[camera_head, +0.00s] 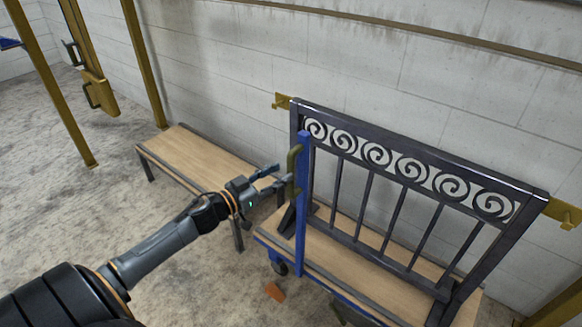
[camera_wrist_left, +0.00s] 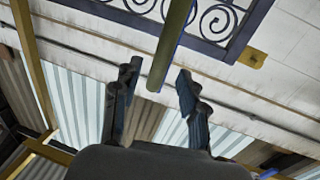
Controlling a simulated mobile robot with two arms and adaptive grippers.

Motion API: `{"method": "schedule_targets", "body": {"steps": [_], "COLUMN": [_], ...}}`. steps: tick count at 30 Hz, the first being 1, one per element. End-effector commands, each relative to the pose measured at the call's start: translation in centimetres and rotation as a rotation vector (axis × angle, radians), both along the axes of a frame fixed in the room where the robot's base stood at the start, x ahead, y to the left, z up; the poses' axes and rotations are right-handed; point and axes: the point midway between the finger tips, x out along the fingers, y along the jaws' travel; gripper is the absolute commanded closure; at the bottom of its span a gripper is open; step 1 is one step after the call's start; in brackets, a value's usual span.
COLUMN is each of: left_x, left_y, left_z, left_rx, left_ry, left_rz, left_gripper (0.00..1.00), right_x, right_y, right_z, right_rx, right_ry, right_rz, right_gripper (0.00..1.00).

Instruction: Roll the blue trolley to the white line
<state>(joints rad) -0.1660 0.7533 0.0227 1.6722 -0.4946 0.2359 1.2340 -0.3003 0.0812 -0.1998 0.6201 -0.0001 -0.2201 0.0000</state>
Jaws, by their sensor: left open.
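The blue trolley (camera_head: 302,215) has a blue upright post, a wooden deck and dark wheels. It carries a dark scroll gate (camera_head: 410,170), which stands upright. An olive handle (camera_head: 293,165) is fixed to the post; it also shows in the left wrist view (camera_wrist_left: 172,45). My left gripper (camera_head: 281,177) is open beside the handle. In the left wrist view the fingers (camera_wrist_left: 159,68) are spread, and the handle's end lies between them in the picture; I cannot tell whether they touch it. My right gripper is not in view. I see no white line.
A wooden bench (camera_head: 200,155) stands left of the trolley, against the block wall (camera_head: 230,60). A reddish brick-like piece (camera_head: 274,290) lies on the floor by the trolley's wheel. Yellow posts (camera_head: 145,65) stand at the left. The concrete floor (camera_head: 60,190) at left is clear.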

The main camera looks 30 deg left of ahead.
Motion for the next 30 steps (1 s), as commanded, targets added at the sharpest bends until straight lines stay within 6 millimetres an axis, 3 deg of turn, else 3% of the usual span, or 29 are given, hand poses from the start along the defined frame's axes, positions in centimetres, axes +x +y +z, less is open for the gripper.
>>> {"method": "schedule_targets", "body": {"steps": [3, 9, 22, 28, 30], "left_x": [2.0, 4.0, 4.7, 4.7, 4.7], "left_y": [-0.5, -1.1, -1.3, -1.3, -1.3], "left_z": [0.1, 0.0, -0.1, -0.1, -0.1], "left_rx": [-0.001, 0.0, 0.0, -0.001, -0.001], "left_ry": [-0.002, 0.0, 0.002, 0.001, 0.001], "left_rz": [0.001, 0.002, 0.001, 0.001, 0.001], "left_gripper": [0.58, 0.58, 0.58, 0.99, 1.0], "right_x": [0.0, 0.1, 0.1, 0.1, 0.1], "right_y": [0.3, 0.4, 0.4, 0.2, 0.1], "right_z": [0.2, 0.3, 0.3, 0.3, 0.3], "right_rx": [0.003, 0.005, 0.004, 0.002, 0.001], "right_ry": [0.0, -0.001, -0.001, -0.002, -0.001], "right_rz": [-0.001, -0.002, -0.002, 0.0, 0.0], "right_gripper": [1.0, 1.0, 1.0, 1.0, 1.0]}}
